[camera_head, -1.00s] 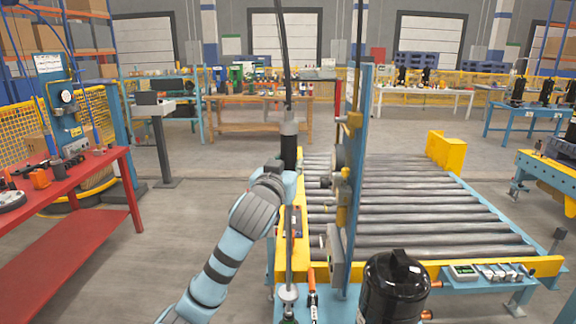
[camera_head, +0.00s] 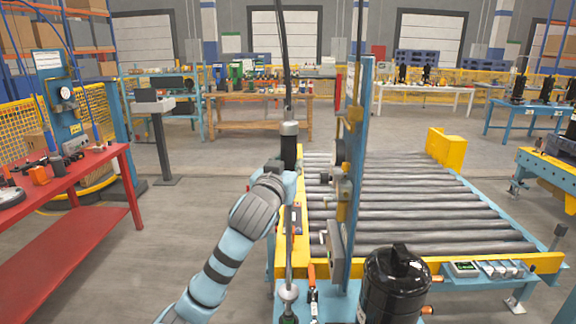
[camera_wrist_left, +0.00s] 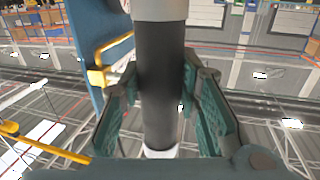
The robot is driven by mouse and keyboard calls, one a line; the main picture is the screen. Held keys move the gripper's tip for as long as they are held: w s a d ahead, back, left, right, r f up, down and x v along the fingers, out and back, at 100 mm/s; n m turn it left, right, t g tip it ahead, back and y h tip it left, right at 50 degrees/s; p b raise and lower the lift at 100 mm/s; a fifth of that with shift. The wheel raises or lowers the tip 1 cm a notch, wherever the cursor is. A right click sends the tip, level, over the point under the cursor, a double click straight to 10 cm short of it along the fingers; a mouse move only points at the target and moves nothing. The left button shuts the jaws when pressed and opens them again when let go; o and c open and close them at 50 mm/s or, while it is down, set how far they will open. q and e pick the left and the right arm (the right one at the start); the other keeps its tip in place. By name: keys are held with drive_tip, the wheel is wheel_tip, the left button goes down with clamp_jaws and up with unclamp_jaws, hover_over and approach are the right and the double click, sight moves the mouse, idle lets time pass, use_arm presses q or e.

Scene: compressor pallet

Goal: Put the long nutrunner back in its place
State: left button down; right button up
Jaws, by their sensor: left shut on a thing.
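The nutrunner (camera_head: 288,147) hangs upright below a dark cable, with a silver top and a black body. In the left wrist view its black body (camera_wrist_left: 160,85) stands between the green finger pads, with a silver part above and a pale part below. My left gripper (camera_head: 289,168) is shut around this black body. A thin upright rod (camera_head: 289,240) shows below the gripper, ending near a silver round piece (camera_head: 288,291). I cannot tell whether the rod belongs to the held tool. My right gripper is not in view.
A blue post (camera_head: 357,180) with yellow and grey fittings stands close right of the tool. Behind it lies a roller conveyor (camera_head: 430,210) with a yellow frame. A black compressor (camera_head: 392,288) stands in front. A red table (camera_head: 85,180) is at left, with open floor between.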

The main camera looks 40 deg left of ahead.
sight(288, 210)
use_arm(q)
drive_tip(key=shift+f+b, duration=4.35)
drive_tip(key=shift+f, duration=1.8)
idle(1.4)
drive_tip(key=c, duration=1.4)
unclamp_jaws()
drive_tip(key=shift+o, duration=1.4)
drive_tip(key=shift+s+d+r, duration=0.1)
